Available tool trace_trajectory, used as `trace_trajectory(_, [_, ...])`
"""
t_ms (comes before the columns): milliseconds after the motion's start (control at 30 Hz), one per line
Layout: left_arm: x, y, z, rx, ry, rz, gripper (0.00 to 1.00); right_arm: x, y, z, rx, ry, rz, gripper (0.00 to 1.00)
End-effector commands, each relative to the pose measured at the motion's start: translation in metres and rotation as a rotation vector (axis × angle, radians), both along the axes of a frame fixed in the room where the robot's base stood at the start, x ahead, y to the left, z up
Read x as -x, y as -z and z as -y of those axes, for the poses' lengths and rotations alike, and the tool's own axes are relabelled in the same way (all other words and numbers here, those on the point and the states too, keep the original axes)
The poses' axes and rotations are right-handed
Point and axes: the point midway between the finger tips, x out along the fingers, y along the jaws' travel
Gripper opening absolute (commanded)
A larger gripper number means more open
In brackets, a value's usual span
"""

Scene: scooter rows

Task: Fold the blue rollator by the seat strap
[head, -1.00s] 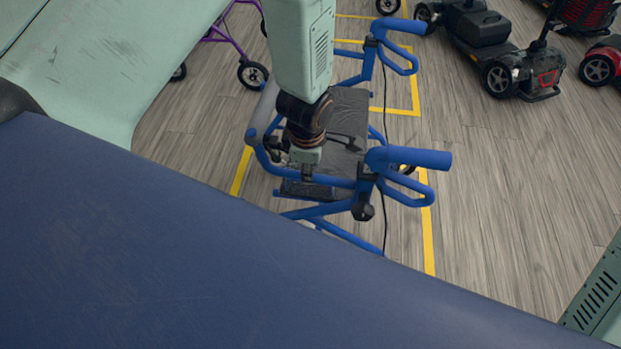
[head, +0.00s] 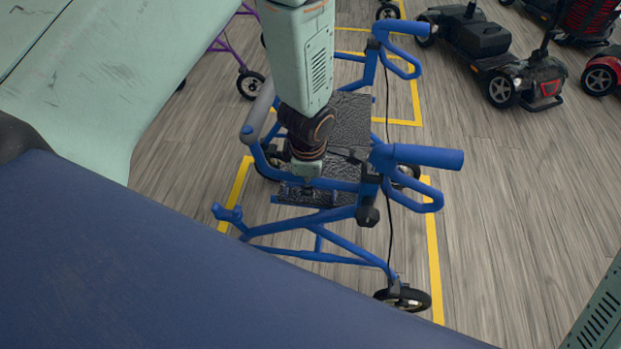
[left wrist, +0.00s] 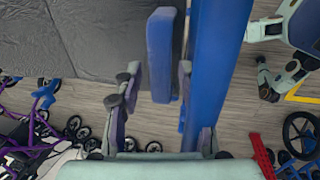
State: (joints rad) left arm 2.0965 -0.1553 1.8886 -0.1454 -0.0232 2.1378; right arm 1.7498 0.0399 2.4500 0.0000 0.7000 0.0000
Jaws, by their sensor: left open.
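The blue rollator (head: 425,155) stands unfolded on the wood floor, with its black seat (head: 345,130) flat. My left arm comes down over its near side, and my left gripper (head: 300,188) is by the seat's near edge. In the left wrist view the open fingers (left wrist: 157,80) point along the black seat (left wrist: 80,35). A short blue strip (left wrist: 161,55), apparently the seat strap, shows between the fingers without visible grip. The blue side rail (left wrist: 217,60) runs beside the right finger. The fingertips are mostly hidden in the head view. My right gripper is not in view.
A black mobility scooter (head: 490,55) stands at upper right, with a red one (head: 603,72) beyond it. A purple-framed walker (head: 235,55) is at upper left. Yellow floor lines (head: 433,260) surround the rollator. The floor right of it is clear.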

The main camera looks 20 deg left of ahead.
Motion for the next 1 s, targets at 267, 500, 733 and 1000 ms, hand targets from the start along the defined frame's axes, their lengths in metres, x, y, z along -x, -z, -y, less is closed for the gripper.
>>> trace_trajectory(267, [-0.0001,-0.0002,0.0000,0.000,0.000,0.000,0.23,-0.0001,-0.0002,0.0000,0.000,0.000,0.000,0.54])
trace_trajectory(500, [0.0000,-0.0002,0.0000,0.000,0.000,0.000,0.03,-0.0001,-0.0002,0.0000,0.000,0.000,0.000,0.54])
trace_trajectory(733, [0.0000,-0.0002,0.0000,0.000,0.000,0.000,0.00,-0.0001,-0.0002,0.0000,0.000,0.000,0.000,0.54])
trace_trajectory(1000, [0.0000,-0.0002,0.0000,0.000,0.000,0.000,0.00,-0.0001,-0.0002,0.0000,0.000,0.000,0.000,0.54])
